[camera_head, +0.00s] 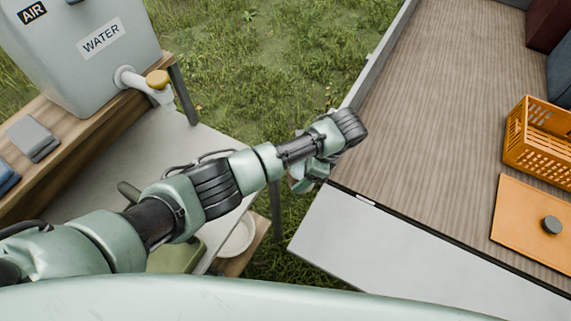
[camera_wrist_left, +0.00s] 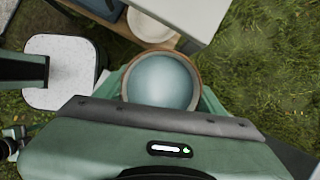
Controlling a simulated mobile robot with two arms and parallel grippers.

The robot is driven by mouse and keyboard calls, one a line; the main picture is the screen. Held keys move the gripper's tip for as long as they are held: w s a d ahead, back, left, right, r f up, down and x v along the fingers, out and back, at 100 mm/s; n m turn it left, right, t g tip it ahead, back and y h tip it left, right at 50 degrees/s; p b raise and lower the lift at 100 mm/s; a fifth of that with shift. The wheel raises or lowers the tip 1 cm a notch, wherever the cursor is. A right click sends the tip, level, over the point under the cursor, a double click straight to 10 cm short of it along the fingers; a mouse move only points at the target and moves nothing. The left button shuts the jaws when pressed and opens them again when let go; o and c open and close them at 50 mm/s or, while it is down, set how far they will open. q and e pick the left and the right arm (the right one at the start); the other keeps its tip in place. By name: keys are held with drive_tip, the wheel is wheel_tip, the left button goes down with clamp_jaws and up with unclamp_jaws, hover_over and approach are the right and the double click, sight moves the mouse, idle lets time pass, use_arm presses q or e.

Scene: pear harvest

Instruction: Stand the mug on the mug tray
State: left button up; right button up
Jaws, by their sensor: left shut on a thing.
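My left gripper (camera_head: 312,178) hangs over the grass between the water stand and the truck-bed-like platform. It is shut on the mug (camera_wrist_left: 160,78), which the left wrist view shows from above: a round tan-brown rim with a pale blue-grey inside. Whether that inside is liquid or glaze I cannot tell. In the head view the mug is hidden behind my wrist and gripper. No surface is clearly identifiable as the mug tray. My right gripper is in neither view.
A water tank (camera_head: 85,50) with a tap stands on a wooden shelf at left, with a folded grey cloth (camera_head: 33,138). A white basin (camera_head: 238,240) sits lower down. On the platform (camera_head: 430,120) are an orange crate (camera_head: 535,150) and an orange board (camera_head: 525,215) bearing a dark round object (camera_head: 551,225).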

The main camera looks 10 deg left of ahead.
use_arm(q)
drive_tip(key=shift+d, duration=0.35)
drive_tip(key=shift+r, duration=0.1)
